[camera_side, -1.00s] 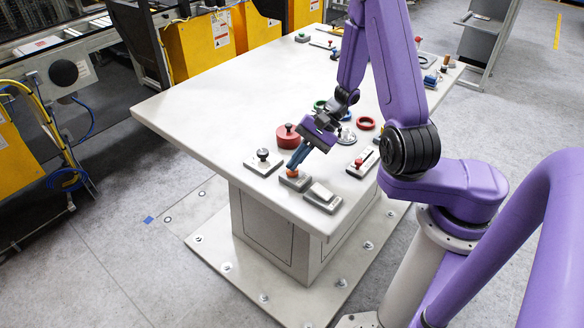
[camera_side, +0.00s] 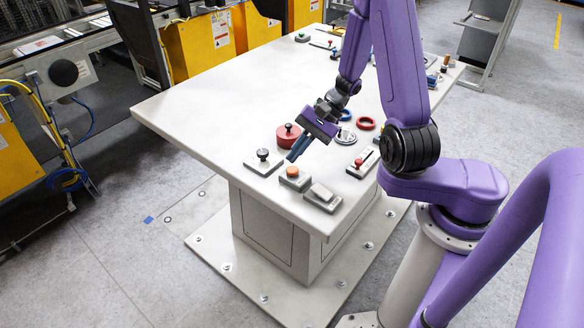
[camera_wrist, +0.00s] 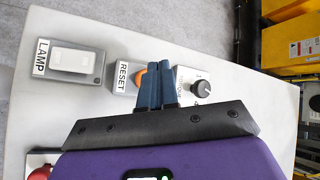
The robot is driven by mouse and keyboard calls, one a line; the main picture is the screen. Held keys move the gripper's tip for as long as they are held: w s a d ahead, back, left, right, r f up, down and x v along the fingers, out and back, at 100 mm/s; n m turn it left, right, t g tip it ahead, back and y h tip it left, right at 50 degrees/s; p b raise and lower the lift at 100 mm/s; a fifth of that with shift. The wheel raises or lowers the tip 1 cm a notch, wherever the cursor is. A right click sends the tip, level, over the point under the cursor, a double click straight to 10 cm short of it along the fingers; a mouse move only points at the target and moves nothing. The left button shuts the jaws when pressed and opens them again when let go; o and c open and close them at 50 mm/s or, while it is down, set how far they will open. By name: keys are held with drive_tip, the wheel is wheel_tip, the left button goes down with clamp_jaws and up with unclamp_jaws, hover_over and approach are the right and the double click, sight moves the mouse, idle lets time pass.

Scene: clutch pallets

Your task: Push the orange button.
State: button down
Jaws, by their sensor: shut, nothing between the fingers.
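The orange button (camera_side: 292,171) is a round cap on a small grey box near the table's front edge in the side view. In the wrist view the orange button (camera_wrist: 142,77) shows beside a label reading RESET, partly hidden by my fingers. My gripper (camera_side: 292,158) is shut and empty, its blue fingers tilted down. The fingertips are above and just behind the button, apart from it in the side view. The fingers of my gripper (camera_wrist: 157,68) also show in the middle of the wrist view.
A box with a dark knob (camera_side: 263,154) stands left of the button. A light rocker switch (camera_side: 322,195), labelled LAMP in the wrist view (camera_wrist: 70,60), stands right. A red round part (camera_side: 288,135) and a red-knobbed slider (camera_side: 362,163) are farther back. The table's left part (camera_side: 205,105) is clear.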

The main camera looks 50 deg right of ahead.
sight(294, 171)
drive_tip(key=shift+r, duration=2.45)
drive_tip(key=shift+a, duration=0.1)
drive_tip(key=s+a+r+n+g+h, duration=0.25)
drive_tip(key=s+a+n+g, duration=0.3)
drive_tip(key=n, duration=0.35)
drive_tip(key=s+d+r+n+t+h, duration=0.1)
drive_tip(key=s+r+n+h, duration=0.1)
drive_tip(key=s+n, duration=0.6)
drive_tip(key=s+d+r+n+t+h, duration=0.1)
drive_tip(key=s+d+r+n+h, duration=0.1)
drive_tip(key=s+n, duration=0.5)
drive_tip(key=shift+s+r+n+t+h, duration=0.2)
drive_tip(key=shift+s+n+t+h, duration=0.15)
drive_tip(key=shift+n+h, duration=0.4)
